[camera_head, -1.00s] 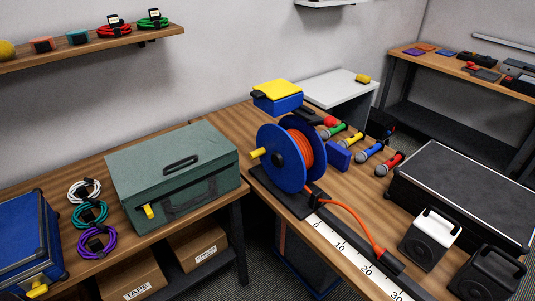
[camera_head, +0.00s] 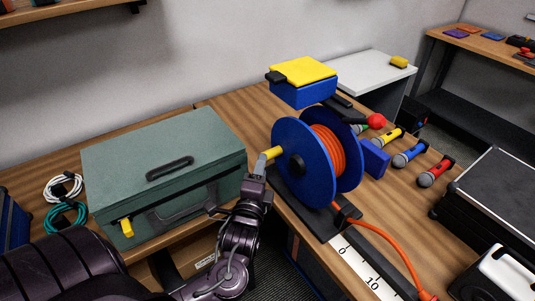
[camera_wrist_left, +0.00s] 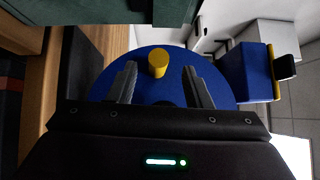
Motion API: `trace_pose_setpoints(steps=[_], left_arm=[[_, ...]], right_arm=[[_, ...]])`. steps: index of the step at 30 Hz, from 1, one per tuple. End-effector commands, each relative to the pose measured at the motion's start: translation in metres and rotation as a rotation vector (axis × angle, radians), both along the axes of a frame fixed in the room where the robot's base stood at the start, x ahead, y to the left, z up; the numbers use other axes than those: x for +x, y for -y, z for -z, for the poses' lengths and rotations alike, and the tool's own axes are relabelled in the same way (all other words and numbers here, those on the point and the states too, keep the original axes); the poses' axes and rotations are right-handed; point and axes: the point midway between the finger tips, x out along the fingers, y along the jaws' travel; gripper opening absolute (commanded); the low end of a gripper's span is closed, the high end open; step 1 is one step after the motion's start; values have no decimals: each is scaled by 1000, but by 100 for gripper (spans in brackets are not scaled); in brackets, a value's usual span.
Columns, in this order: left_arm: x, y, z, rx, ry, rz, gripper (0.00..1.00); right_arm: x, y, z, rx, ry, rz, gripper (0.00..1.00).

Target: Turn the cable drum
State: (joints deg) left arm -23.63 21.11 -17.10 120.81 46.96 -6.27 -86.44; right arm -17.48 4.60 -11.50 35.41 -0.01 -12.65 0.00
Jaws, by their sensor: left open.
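The cable drum (camera_head: 291,160) has blue flanges and orange cable (camera_head: 327,150) wound between them. It stands on a black base on the wooden bench. A yellow crank handle (camera_head: 271,153) sticks out from its near left flange. My left gripper (camera_head: 259,167) is at the handle in the head view. In the left wrist view the yellow handle (camera_wrist_left: 158,62) lies between the two open fingers of my left gripper (camera_wrist_left: 160,84), with gaps on both sides. The blue flange (camera_wrist_left: 150,92) is behind it. My right gripper is not in view.
A green toolbox (camera_head: 165,170) stands left of my left arm. A blue box with a yellow lid (camera_head: 303,72) is behind the drum. Several microphones (camera_head: 410,154) and a black case (camera_head: 490,195) are to the right. A ruler strip (camera_head: 362,272) lies in front.

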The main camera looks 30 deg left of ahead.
Motion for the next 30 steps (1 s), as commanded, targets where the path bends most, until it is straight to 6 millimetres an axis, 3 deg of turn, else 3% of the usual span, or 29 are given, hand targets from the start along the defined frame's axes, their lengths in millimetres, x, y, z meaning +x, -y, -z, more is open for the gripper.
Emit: trace_pose_setpoints(steps=[3, 9, 20, 30], left_arm=[[20, -9, -3, 2, 2, -1, 45], [41, -17, -3, 0, 0, 1, 45], [47, -19, -2, -2, 0, 1, 45], [47, -19, -2, -2, 0, 1, 0]], right_arm=[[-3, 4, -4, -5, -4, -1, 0], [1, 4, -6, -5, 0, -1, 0], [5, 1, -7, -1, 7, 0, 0], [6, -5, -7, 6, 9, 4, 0]])
